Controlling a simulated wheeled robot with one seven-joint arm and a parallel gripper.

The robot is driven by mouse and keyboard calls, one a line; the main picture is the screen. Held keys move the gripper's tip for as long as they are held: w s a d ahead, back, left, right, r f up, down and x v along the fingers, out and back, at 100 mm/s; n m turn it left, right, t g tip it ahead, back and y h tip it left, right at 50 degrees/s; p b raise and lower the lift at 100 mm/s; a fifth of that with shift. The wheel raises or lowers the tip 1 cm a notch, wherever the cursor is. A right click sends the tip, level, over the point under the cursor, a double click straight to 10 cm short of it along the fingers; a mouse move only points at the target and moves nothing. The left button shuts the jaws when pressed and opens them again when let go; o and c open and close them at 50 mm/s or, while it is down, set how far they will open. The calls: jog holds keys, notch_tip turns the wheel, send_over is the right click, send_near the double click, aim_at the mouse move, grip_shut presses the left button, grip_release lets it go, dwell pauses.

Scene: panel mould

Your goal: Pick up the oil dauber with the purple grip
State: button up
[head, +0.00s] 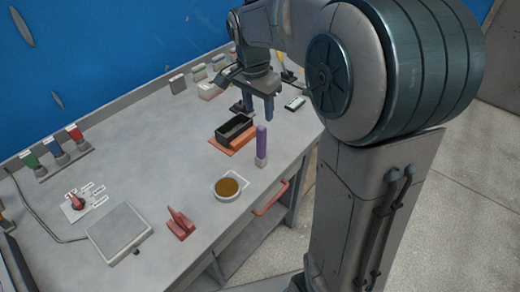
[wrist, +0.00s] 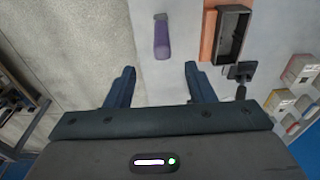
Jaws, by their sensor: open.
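The oil dauber with the purple grip (head: 261,143) stands upright on the bench near its front edge in the head view, purple grip on top and a pale head at the bottom. It also shows in the wrist view (wrist: 162,38), beyond the fingertips and roughly between them. My gripper (head: 262,108) is open and empty, above the bench and farther back than the dauber in the head view. Its two blue fingers (wrist: 160,78) are spread wide in the wrist view and apart from the dauber.
A black mould box (head: 235,126) on an orange board (head: 238,147) sits left of the dauber. A white bowl of brown oil (head: 228,187) and a red trowel-like tool (head: 180,224) lie nearer. The bench's front edge is close, with a red handle (head: 270,198) below.

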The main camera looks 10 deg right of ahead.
aim_at(262, 136)
jog(key=f, duration=0.6)
jog(key=shift+w+d+f, duration=0.2)
jog(key=shift+d+f, duration=0.1)
jog(key=shift+w+d+f+p, duration=0.1)
jog(key=shift+w+f+p, duration=0.1)
jog(key=shift+f, duration=0.7)
jog(key=shift+w+d+f+p, duration=0.1)
jog(key=shift+f+p, duration=0.1)
jog(key=shift+f, duration=0.65)
jog(key=shift+w+d+f+p, duration=0.1)
jog(key=shift+f+p, duration=0.1)
jog(key=shift+f, duration=0.7)
jog(key=c, duration=1.1)
